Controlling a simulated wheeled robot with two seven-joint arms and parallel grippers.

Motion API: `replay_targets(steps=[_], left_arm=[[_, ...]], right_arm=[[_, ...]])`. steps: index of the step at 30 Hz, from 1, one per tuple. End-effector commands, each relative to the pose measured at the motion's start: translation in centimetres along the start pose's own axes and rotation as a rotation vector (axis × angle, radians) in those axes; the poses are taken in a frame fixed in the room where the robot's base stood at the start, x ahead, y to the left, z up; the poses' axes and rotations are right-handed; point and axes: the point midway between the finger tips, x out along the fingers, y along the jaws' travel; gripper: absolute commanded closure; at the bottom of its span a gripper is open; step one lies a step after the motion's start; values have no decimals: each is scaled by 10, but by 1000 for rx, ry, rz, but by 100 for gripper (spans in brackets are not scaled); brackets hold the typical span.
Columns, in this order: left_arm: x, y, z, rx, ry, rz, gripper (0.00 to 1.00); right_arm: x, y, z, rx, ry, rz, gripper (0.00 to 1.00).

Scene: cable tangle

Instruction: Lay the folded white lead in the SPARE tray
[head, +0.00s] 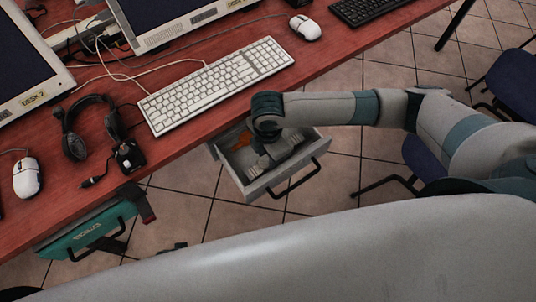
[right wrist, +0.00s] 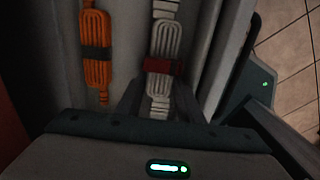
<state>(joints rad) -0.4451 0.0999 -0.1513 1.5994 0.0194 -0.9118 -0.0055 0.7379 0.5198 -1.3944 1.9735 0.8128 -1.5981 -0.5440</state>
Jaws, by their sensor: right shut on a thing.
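The folded white lead (right wrist: 164,42), with a dark red band round its middle, lies lengthwise in the right wrist view. My right gripper (right wrist: 157,100) is shut on its near part, one finger on each side. In the head view my right gripper (head: 268,158) reaches down into an open grey drawer (head: 233,171) under the desk edge, and the wrist hides part of the inside. A teal tray front (head: 88,232) with a dark handle hangs below the desk at lower left; its small label seems to read SPARE. My left gripper is not in view.
An orange folded lead (right wrist: 97,48) with a black band lies left of the white one. The red desk (head: 205,148) above holds a white keyboard (head: 215,84), a headset (head: 88,130) and mice.

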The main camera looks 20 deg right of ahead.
Motion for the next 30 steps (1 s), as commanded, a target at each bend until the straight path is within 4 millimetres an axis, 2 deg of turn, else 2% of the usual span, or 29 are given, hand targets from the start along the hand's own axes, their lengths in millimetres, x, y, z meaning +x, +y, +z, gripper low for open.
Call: replay_targets(steps=[23, 24, 26, 30], left_arm=[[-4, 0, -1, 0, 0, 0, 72], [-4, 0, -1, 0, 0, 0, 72], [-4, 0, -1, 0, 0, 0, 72], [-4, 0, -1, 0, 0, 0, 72]], right_arm=[[7, 0, 0, 0, 0, 0, 100], [7, 0, 0, 0, 0, 0, 59], [7, 0, 0, 0, 0, 0, 45], [8, 0, 0, 0, 0, -1, 44]])
